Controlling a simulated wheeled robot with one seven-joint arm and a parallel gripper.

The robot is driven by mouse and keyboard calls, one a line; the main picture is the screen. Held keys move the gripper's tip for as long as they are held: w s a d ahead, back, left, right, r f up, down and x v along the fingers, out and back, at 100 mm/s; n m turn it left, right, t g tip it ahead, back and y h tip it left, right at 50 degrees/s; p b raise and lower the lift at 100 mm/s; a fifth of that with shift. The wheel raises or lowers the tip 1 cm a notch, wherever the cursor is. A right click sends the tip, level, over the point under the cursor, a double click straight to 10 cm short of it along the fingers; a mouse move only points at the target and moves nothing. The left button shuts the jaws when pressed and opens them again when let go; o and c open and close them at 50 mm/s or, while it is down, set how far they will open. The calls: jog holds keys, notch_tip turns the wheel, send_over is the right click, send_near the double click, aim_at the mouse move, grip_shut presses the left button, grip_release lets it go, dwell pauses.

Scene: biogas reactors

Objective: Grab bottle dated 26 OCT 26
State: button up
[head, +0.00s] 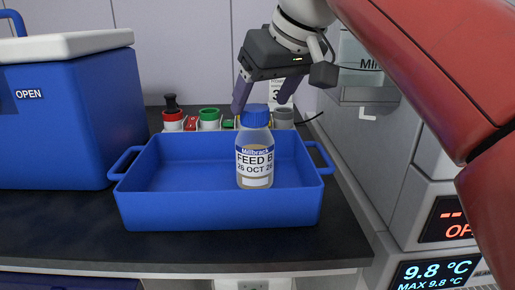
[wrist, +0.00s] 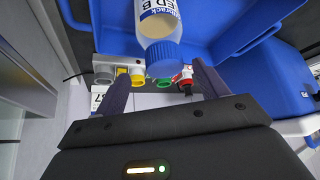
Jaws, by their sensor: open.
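The bottle (head: 255,160) is clear with a blue cap and a white label reading "FEED B" and "26 OCT 26". It appears to stand upright in the blue tray (head: 160,208), right of the tray's middle. My gripper (head: 265,103) points down at the cap from above and behind, with its dark fingers spread. In the wrist view the bottle's blue cap (wrist: 163,56) lies just beyond the gap between my open fingers (wrist: 158,72). No contact with the bottle is clear, and nothing is held.
Several coloured caps, including a green one (head: 209,114) and a red one (head: 172,115), stand behind the tray. A blue cooler box (head: 55,125) marked "OPEN" is at the left. A unit with lit displays (head: 437,272) stands at the right, near my arm.

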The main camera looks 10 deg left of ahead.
aim_at(256, 108)
jog(key=x, duration=0.3)
jog(key=b+x, duration=0.1)
jog(key=x, duration=0.1)
jog(key=shift+s+a+f, duration=0.25)
jog(key=shift+a, duration=0.05)
grip_shut()
